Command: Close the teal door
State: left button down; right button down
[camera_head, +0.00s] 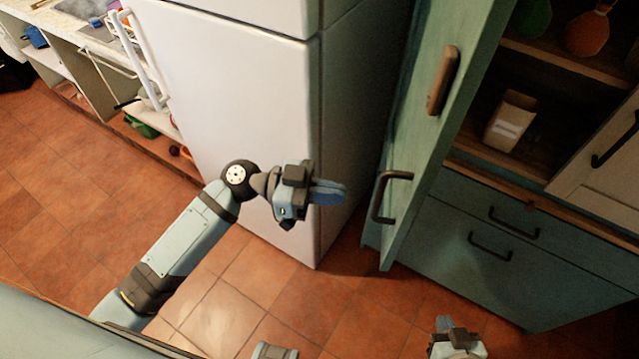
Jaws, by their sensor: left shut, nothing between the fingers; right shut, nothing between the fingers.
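The teal door (425,120) stands open, swung outward from the teal cabinet on the right. A dark handle (390,197) sits low on its face and a brown wooden piece (442,80) is fixed higher up. My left gripper (330,192) is shut and empty. In the picture it is left of the door's handle, in front of the fridge's side, with a visible gap to the door. My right gripper (445,324) shows only partly at the bottom edge, below the door and the drawers. Its fingers look closed and hold nothing.
A white fridge (235,90) stands left of the door. Inside the cabinet are a small carton (510,120) and an orange bottle (588,32) on shelves. Teal drawers (510,235) with dark handles lie below. A cluttered counter is at the far left. The tiled floor (60,190) is clear.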

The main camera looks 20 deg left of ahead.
aim_at(398, 203)
pick_arm(q)
jog(key=d+p, duration=0.1)
jog(key=d, duration=0.4)
jog(key=w+d+p, duration=0.1)
jog(key=d, duration=0.1)
jog(key=shift+d+r+p, duration=0.15)
jog(key=shift+d+p, duration=0.2)
jog(key=shift+d, duration=0.45)
jog(key=shift+w+d, duration=0.1)
jog(key=shift+d, duration=0.05)
